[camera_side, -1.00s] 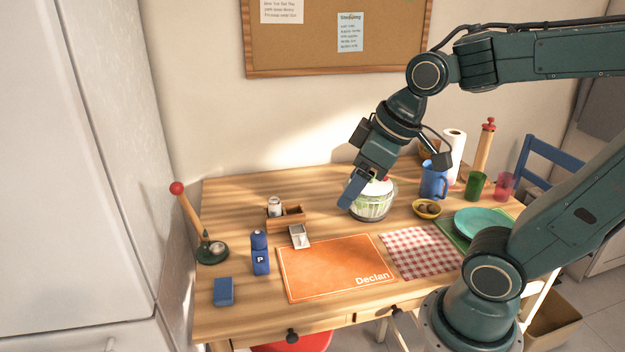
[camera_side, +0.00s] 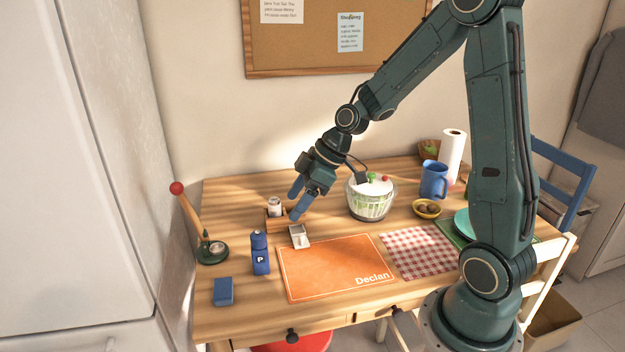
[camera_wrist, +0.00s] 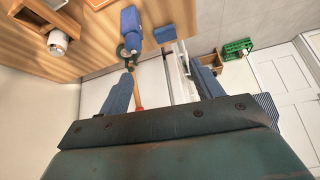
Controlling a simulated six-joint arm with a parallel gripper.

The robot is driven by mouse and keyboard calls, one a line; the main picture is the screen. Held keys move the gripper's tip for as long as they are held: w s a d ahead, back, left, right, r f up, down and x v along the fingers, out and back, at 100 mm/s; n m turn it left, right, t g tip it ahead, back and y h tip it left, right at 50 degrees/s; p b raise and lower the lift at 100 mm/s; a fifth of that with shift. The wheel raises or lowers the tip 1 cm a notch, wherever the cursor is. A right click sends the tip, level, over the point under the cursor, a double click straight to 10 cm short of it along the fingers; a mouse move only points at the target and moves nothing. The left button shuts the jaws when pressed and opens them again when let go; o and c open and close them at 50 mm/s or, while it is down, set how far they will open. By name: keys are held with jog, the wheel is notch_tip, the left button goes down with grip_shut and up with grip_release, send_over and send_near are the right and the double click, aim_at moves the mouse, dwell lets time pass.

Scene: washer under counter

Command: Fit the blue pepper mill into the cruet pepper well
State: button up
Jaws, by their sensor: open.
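The blue pepper mill (camera_side: 260,255), marked with a white P, stands upright on the table left of the orange placemat. It also shows at the top of the wrist view (camera_wrist: 131,22). The wooden cruet (camera_side: 286,224) stands behind and right of the mill. A white-and-grey shaker (camera_side: 274,207) sits at its left side; its other well is partly hidden by my gripper. In the wrist view the cruet (camera_wrist: 30,30) and shaker (camera_wrist: 57,43) are at top left. My gripper (camera_side: 295,203) is open and empty, its blue fingers above the cruet, apart from the mill.
A small pale box (camera_side: 299,236) sits in front of the cruet. A green-based stand with a red-knobbed stick (camera_side: 212,252) and a blue block (camera_side: 223,291) are left of the mill. A salad spinner (camera_side: 371,198) stands to the right. The orange placemat (camera_side: 335,265) is clear.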

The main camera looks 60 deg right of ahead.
jog(key=t+y, duration=0.2)
send_near(259, 247)
jog(key=d, duration=0.3)
jog(key=shift+s+d+r+n, duration=0.1)
jog(key=shift+s+r+n, duration=0.3)
jog(key=shift+r, duration=0.05)
jog(key=x, duration=0.8)
jog(key=shift+f, duration=0.3)
jog(key=shift+w, duration=0.15)
jog(key=shift+x, duration=2.6)
